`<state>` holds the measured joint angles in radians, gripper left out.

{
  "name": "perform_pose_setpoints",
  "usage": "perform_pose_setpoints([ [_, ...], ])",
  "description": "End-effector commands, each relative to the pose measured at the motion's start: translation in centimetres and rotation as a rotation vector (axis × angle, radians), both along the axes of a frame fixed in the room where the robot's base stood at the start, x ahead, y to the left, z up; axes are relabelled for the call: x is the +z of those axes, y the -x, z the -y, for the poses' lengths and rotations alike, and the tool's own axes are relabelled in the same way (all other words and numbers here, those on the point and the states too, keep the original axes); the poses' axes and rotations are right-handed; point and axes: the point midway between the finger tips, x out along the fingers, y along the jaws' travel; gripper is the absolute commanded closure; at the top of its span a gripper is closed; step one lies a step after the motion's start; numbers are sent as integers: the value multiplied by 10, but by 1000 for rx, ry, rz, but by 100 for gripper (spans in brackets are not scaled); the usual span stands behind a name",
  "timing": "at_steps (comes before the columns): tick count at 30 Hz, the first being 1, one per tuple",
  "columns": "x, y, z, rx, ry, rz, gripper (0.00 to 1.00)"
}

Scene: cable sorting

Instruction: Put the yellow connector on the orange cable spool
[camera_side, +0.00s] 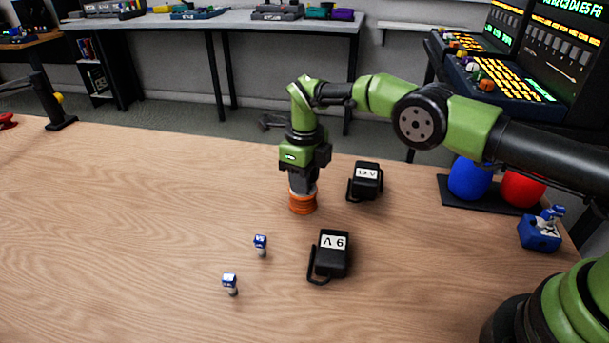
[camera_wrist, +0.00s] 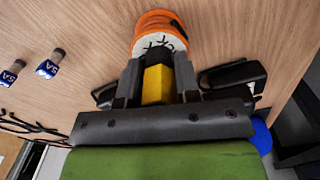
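The orange cable spool (camera_side: 302,204) stands on the wooden table, directly under my gripper (camera_side: 303,186). In the wrist view the spool (camera_wrist: 158,20) shows an orange rim and a whitish face with dark marks. The yellow connector (camera_wrist: 157,85) sits between the two dark fingers of my gripper (camera_wrist: 157,66), which appear closed against its sides. Its dark end lies over the spool's face. I cannot tell whether it touches the spool. The connector cannot be made out in the side view.
A black adapter (camera_side: 367,177) stands close right of the spool, and a black 9 V adapter (camera_side: 333,252) lies in front. Two small blue-labelled pieces (camera_side: 260,243) (camera_side: 230,281) stand front left. Blue (camera_side: 468,180) and red (camera_side: 521,188) cylinders stand right.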

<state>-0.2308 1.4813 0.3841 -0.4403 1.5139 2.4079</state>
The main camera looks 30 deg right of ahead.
Motion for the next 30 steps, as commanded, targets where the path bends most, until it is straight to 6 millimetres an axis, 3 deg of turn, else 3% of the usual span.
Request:
perform_pose_setpoints([
  [1, 0, 0, 0, 0, 0, 0, 59],
  [3, 0, 0, 0, 0, 0, 0, 45],
  [13, 4, 0, 0, 0, 0, 0, 45],
  [24, 64, -1, 0, 1, 0, 4, 45],
  [30, 78, 0, 0, 1, 1, 1, 45],
])
